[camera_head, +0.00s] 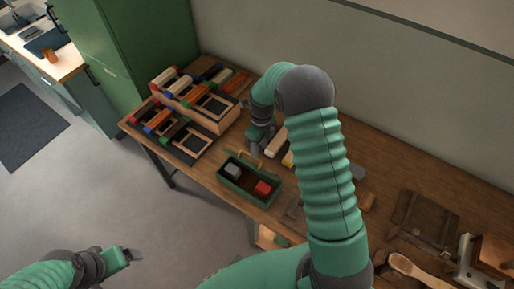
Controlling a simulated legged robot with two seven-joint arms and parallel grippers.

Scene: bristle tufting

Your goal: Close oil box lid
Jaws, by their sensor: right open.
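The table (375,215) holds a dark wooden box (425,218) with a flat top, at the right. It may be the oil box; I cannot tell whether its lid is fully shut. A green open box (237,190) with red and grey blocks inside stands near the front edge, a yellow handle at its back. My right gripper (259,143) is open, just behind the green box and far left of the wooden box; its fingertips are partly hidden. My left gripper (126,256) hangs over the floor at lower left, away from the table; its jaws are unclear.
Wooden racks with coloured blocks (200,105) stand at the table's left end. A wooden spoon (412,270) and a pale bracket (466,262) lie near the right front. My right arm covers the table's middle. A wall runs behind the table.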

